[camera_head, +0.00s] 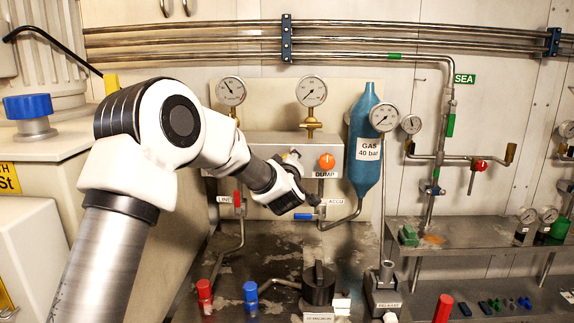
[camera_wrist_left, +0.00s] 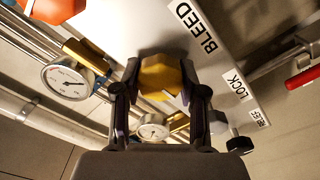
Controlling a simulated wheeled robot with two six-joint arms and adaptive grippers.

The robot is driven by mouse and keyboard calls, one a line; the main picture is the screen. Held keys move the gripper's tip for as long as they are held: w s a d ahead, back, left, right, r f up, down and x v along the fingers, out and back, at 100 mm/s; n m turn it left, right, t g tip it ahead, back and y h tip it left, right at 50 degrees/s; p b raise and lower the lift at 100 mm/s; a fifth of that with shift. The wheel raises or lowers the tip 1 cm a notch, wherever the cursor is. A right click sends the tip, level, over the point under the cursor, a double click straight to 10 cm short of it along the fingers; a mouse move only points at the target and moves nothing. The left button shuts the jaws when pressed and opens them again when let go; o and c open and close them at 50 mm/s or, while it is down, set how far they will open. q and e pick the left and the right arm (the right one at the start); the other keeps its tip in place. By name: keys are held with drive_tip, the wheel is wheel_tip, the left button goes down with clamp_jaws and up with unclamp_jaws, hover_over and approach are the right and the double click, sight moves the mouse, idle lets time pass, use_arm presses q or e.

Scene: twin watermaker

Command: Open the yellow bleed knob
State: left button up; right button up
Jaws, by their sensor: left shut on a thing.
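The yellow bleed knob (camera_wrist_left: 160,76) is faceted and sits on the pale manifold panel beside the "BLEED" label (camera_wrist_left: 195,27) in the left wrist view. My left gripper (camera_wrist_left: 160,90) has one finger on each side of the knob and is shut on it. In the head view my left gripper (camera_head: 292,162) is at the front of the manifold block, left of the orange "DUMP" knob (camera_head: 327,161). There the gripper hides the yellow knob, and I cannot tell how far it is turned. My right gripper is in neither view.
Two gauges (camera_head: 230,91) (camera_head: 311,91) stand above the manifold block (camera_head: 260,147). The blue "GAS" bottle (camera_head: 368,145) is to its right. Red (camera_head: 238,198) and blue (camera_head: 303,216) valve handles sit below. Red (camera_head: 204,292) and blue (camera_head: 250,291) capped fittings stand on the bench.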

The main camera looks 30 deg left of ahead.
use_arm(q)
drive_tip(key=shift+r, duration=0.15)
drive_tip(key=o, duration=1.1)
drive_tip(key=shift+w, duration=0.1)
drive_tip(key=shift+o, duration=0.2)
drive_tip(key=shift+w, duration=0.1)
drive_tip(key=v, duration=1.2)
drive_tip(key=shift+f, duration=0.2)
